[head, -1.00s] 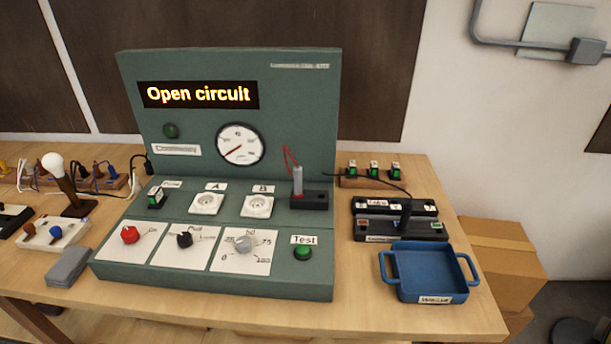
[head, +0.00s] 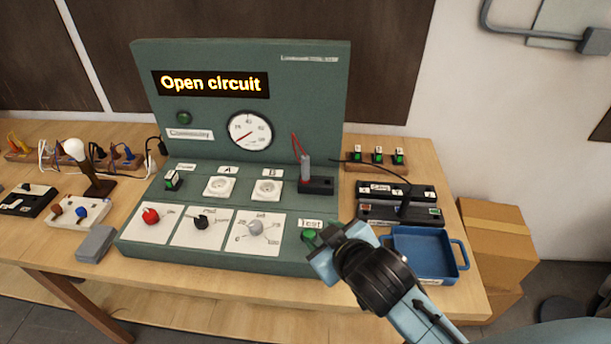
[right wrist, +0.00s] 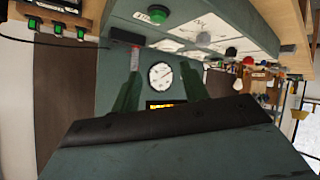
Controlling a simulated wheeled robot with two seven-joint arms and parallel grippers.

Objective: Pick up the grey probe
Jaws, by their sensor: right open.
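The grey probe (head: 306,167) stands upright in a black holder (head: 320,187) at the right of the green test panel (head: 215,255), with a red lead at its top. In the right wrist view, which is turned upside down, the probe (right wrist: 135,58) shows near one finger. My right gripper (head: 325,252) is open and empty, in front of and below the probe, over the panel's front right corner by the green Test button (head: 309,236). Its two fingers show apart in the right wrist view (right wrist: 160,95). My left gripper is not in view.
A blue tray (head: 428,230) stands right of my right gripper. Behind it are black boxes (head: 400,214) with a cable, and a row of green switches (head: 377,168). The panel's display reads "Open circuit" (head: 210,84). Knobs and sockets cover the panel's top.

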